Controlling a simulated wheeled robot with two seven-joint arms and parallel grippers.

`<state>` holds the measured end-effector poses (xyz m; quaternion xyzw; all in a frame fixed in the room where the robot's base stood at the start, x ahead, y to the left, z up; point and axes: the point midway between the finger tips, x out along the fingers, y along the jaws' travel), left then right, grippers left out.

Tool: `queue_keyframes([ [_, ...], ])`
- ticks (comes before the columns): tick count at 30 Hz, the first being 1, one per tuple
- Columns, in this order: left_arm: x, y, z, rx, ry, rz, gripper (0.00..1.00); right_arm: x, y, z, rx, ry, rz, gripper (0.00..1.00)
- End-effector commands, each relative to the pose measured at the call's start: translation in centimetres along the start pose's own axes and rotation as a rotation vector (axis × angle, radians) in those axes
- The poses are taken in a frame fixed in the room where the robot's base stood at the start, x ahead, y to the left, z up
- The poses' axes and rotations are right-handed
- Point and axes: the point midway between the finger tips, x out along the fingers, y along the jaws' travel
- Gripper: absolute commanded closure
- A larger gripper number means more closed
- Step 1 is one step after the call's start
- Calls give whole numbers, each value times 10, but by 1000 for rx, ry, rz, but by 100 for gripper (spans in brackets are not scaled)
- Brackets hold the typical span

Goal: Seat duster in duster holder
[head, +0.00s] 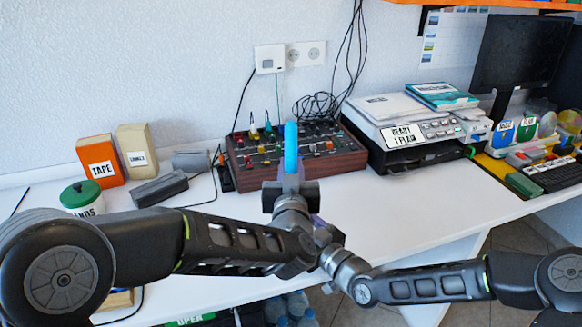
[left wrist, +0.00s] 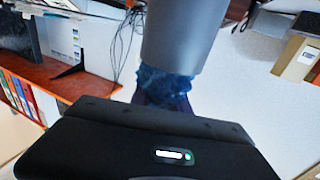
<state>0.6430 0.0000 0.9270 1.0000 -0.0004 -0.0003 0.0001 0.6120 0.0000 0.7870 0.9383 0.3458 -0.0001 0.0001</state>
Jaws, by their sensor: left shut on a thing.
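My left gripper (head: 290,190) is in the middle of the head view, above the front of the desk. It is shut on the duster; an upright bright blue rod, seemingly part of the duster (head: 291,147), rises above the jaws. In the left wrist view a dark blue fuzzy part (left wrist: 165,84) shows beneath a wide grey cylinder (left wrist: 182,36); I cannot tell whether the cylinder is the duster holder. My right gripper (head: 328,236) is close behind and below the left wrist, mostly hidden, its jaws unclear. I cannot make out the holder in the head view.
A mixing console (head: 345,157) stands behind the left gripper. A printer (head: 430,146) is to its right. A tape box (head: 101,168), a cables box (head: 138,158) and a green-lidded jar (head: 81,190) stand at left. The white desk (head: 410,207) is clear at front right.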

Motion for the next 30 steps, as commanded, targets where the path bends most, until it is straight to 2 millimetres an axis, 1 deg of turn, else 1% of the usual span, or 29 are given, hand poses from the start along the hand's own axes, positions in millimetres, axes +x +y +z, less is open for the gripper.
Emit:
queue_keyframes([
  [8,0,0,8,0,1,0,100,0,0,7,0,0,0,23],
  [9,0,0,8,0,1,0,78,0,0,7,0,0,0,23],
  [17,0,0,7,0,1,0,57,0,0,6,0,0,0,23],
  [24,0,0,6,0,1,0,57,0,0,6,0,0,0,23],
  [28,0,0,1,0,0,-1,57,0,0,0,0,0,0,23],
  [30,-6,0,3,0,1,0,57,0,0,2,0,0,0,23],
])
